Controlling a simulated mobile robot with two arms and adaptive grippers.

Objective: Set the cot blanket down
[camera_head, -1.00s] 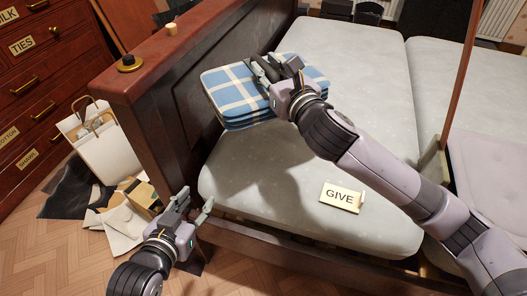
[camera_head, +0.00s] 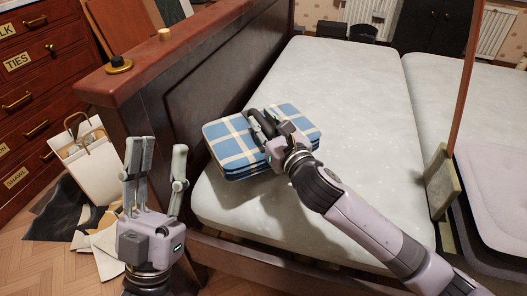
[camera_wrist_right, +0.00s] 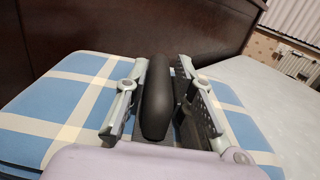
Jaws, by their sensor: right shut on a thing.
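The cot blanket (camera_head: 232,146) is a folded blue-and-white checked stack over the near left corner of the pale mattress (camera_head: 345,95), beside the dark wooden bed end. My right gripper (camera_head: 272,128) is above it, shut on a dark rounded grip piece at its top. The right wrist view shows this dark piece (camera_wrist_right: 157,100) between the two fingers, with the checked cloth (camera_wrist_right: 60,105) below. A shadow lies just under the blanket; I cannot tell whether it touches the mattress. My left gripper (camera_head: 158,165) is open and empty, fingers upward, in front of the bed end.
The wooden bed end (camera_head: 190,75) rises left of the blanket, with a brass-based knob (camera_head: 118,65) on top. Labelled drawers (camera_head: 35,90) stand at the left. A white bag (camera_head: 90,160) is on the floor. The mattress behind the blanket is clear.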

